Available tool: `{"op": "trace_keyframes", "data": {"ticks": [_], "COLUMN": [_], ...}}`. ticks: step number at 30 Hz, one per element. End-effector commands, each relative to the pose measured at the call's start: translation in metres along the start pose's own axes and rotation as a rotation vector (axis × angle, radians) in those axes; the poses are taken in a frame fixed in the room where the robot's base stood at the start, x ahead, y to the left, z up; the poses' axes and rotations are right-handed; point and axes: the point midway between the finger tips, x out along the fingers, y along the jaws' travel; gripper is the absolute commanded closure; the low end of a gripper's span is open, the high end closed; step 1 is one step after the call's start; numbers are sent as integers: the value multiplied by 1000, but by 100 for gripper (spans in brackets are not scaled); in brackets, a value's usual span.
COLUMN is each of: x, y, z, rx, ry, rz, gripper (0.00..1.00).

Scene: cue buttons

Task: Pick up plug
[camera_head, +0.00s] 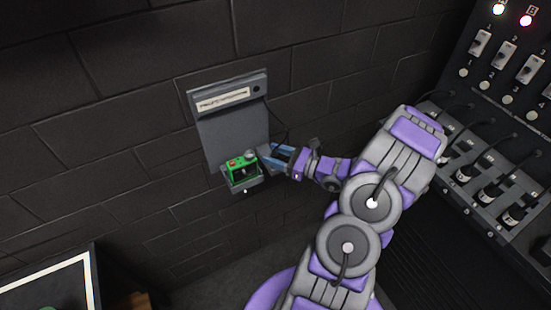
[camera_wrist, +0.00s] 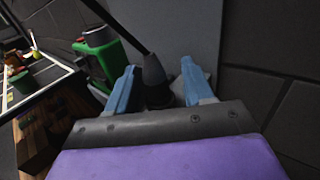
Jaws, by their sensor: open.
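The plug (camera_wrist: 153,72) is a dark grey, tapered piece with a black cable running up from it in the wrist view. My gripper (camera_wrist: 160,84) is open, with one blue finger on each side of the plug. I cannot tell whether either finger touches it. In the head view my gripper (camera_head: 272,157) is at the right side of a grey wall unit, and the plug is too small to make out there.
The grey wall unit (camera_head: 226,130) holds a green device (camera_head: 238,163) on its lower ledge, left of my gripper. A panel with switches (camera_head: 505,60) and several sockets stands at the right. A white-edged board (camera_head: 45,270) is at the lower left.

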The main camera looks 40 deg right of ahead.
Motion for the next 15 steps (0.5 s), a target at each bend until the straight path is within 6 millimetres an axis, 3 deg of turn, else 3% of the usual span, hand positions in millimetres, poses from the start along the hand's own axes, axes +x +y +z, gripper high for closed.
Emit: {"op": "trace_keyframes", "data": {"ticks": [6, 15], "x": [1, 0], "y": [0, -2], "z": [1, 0], "rx": [0, 3], "ry": [0, -1], "rz": [-1, 0], "gripper": [48, 77]}}
